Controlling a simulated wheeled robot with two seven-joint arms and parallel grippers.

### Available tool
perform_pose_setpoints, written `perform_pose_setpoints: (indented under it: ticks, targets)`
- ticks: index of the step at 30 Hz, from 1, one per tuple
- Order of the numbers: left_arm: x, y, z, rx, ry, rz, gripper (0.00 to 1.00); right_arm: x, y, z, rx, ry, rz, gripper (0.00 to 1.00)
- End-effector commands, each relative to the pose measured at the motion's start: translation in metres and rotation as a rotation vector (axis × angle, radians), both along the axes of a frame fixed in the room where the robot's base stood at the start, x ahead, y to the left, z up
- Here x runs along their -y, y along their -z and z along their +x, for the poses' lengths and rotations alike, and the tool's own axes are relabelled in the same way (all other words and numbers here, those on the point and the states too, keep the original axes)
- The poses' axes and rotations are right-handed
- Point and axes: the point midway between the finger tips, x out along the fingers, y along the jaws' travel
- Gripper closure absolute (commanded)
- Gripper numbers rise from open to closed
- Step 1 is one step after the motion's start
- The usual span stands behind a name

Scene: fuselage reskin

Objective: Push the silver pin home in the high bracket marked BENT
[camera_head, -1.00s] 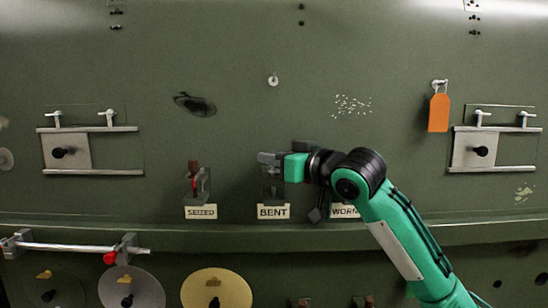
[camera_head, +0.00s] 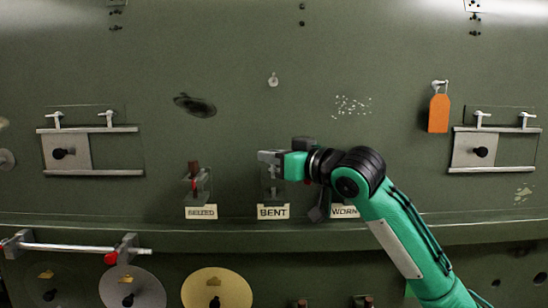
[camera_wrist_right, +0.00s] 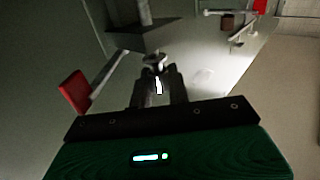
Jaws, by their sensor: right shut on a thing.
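The high bracket (camera_head: 272,191) stands above the label BENT (camera_head: 273,212) on the green panel. My right gripper (camera_head: 268,158) is at the top of this bracket, coming in from the right, and hides its upper part. In the right wrist view my right gripper (camera_wrist_right: 158,88) is shut on the silver pin (camera_wrist_right: 155,59), whose pale round end shows at the fingertips. How deep the pin sits in the bracket cannot be told. My left gripper is not in view.
The SEIZED bracket (camera_head: 195,184), with a red-brown top, stands just left. The WORN label (camera_head: 344,212) is partly behind my right arm. An orange tag (camera_head: 438,113) hangs at the upper right.

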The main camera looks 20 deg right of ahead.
Motion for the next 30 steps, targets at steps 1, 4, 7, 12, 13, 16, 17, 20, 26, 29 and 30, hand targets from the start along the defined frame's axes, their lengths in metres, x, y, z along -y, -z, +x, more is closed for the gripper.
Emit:
perform_pose_setpoints:
  ticks: [1,4,7,12,13,16,17,20,26,29,30]
  targets:
    - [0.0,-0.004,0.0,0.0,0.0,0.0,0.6,0.0,-0.005,0.0,0.001,0.0,0.0,1.0]
    - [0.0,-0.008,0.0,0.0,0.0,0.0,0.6,0.0,-0.009,0.0,0.001,0.0,0.0,1.0]
    - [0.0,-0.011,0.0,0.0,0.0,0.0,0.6,0.0,-0.013,0.0,0.001,0.0,0.0,1.0]
    - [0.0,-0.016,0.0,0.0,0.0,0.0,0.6,0.0,-0.02,0.0,0.002,0.0,0.001,1.0]
    - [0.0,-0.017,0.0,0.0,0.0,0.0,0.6,0.0,-0.021,0.0,0.002,0.0,0.001,1.0]
    - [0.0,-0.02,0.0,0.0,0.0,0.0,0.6,0.0,-0.025,0.0,0.002,0.0,0.001,1.0]
    - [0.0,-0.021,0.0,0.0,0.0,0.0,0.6,0.0,-0.026,0.0,0.002,0.0,0.001,1.0]
    - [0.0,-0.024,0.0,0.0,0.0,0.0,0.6,0.0,-0.03,0.0,0.002,0.0,0.001,1.0]
    - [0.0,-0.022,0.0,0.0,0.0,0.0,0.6,0.0,-0.036,0.0,0.002,0.0,0.001,1.0]
    - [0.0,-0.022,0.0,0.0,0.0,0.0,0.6,0.0,-0.04,0.0,0.002,0.001,0.001,1.0]
    - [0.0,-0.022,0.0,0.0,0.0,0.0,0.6,0.0,-0.042,0.0,0.002,0.001,0.0,1.0]
